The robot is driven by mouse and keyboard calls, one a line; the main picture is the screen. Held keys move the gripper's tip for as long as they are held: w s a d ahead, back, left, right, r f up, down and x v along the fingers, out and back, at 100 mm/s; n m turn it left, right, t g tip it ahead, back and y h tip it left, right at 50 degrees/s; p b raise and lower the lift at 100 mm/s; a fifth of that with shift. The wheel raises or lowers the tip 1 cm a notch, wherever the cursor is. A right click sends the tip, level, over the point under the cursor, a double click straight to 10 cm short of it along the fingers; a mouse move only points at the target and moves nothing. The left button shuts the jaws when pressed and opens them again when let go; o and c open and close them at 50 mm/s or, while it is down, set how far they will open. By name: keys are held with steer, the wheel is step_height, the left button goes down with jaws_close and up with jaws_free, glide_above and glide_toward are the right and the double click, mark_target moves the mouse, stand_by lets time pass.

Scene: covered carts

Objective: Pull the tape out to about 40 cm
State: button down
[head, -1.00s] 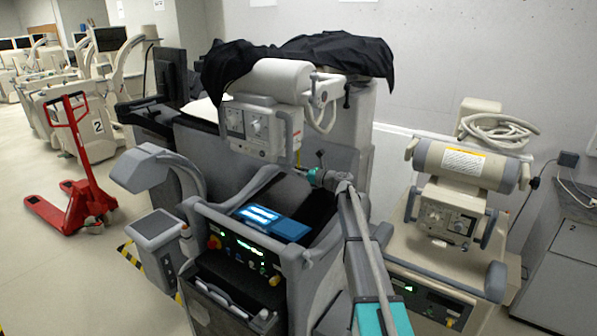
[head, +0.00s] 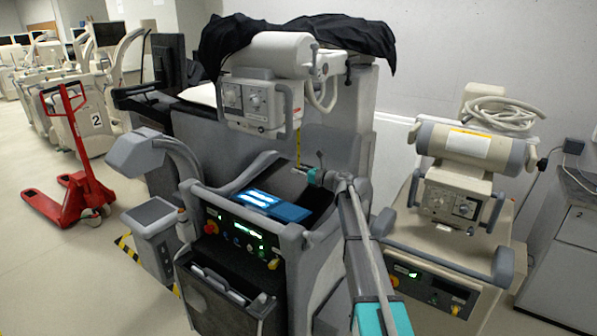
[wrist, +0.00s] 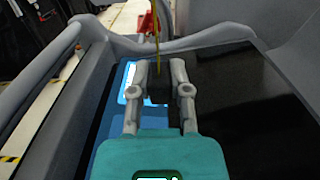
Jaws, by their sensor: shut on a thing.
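The tape is a thin yellow strip (head: 298,146) hanging straight down from the underside of the grey-white tube head (head: 262,100). In the wrist view the yellow tape (wrist: 156,30) comes down from the top edge to between my fingers. My gripper (wrist: 158,70) is shut on the tape's lower end, with a dark block between its fingers. In the head view my gripper (head: 299,169) is small, below the tube head and above the dark top of the cart. I cannot read marks on the tape.
A lit blue panel (head: 270,205) lies on the cart top beneath my gripper. A grey handle rail (wrist: 190,43) crosses ahead. A black cover (head: 355,42) drapes over the machine. Another cart (head: 455,230) stands at right, and a red pallet jack (head: 75,200) at left.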

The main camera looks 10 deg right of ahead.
steer(key=c, duration=0.6)
jaws_free()
steer(key=shift+o, duration=0.2)
steer(key=v, duration=1.2)
